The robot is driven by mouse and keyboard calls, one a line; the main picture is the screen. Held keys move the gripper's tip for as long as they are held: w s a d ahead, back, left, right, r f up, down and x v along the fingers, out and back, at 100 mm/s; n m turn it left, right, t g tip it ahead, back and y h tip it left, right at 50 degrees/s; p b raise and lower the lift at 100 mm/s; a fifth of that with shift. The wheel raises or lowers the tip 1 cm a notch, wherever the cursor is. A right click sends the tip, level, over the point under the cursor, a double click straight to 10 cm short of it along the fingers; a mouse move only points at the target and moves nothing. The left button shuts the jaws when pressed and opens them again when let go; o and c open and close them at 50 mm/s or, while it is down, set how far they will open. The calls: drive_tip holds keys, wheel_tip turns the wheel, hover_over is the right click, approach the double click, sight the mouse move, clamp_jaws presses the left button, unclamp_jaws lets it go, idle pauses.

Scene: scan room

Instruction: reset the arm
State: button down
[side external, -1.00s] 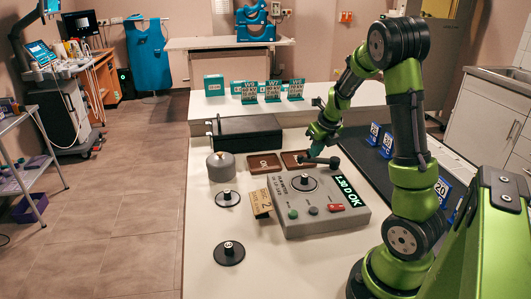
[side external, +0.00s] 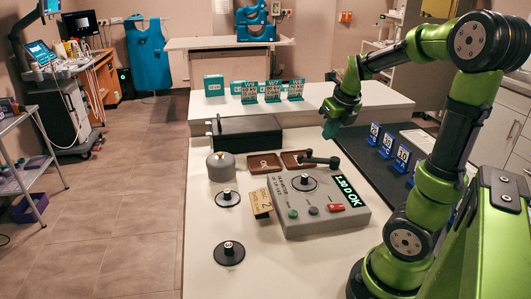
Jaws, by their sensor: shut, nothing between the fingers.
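My gripper (side external: 331,129) is up in the air above the back right of the work table, over the left edge of the dark mat. Its teal fingers point down and are shut with nothing between them. It is clear of the grey control box (side external: 322,208), whose display (side external: 346,189) reads "1.30 D OK". A dark handled piece (side external: 320,161) sits at the back of the box, below my gripper and apart from it.
Blue numbered stands (side external: 388,145) are on the dark mat (side external: 350,140) at right.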

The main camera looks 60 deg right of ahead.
drive_tip(key=s+a+r+m+t+y, duration=0.1)
drive_tip(key=a+r+m+y, duration=0.1)
drive_tip(key=a+m, duration=1.2)
drive_tip(key=s+a+r+m+t+y, duration=0.1)
drive_tip(key=a+r+m+t+y, duration=0.1)
drive_tip(key=a+m, duration=1.1)
drive_tip(key=m, duration=0.7)
drive_tip(key=shift+s+a+r+m, duration=0.15)
drive_tip(key=shift+s+a+m, duration=0.15)
drive_tip(key=shift+s+a, duration=0.1)
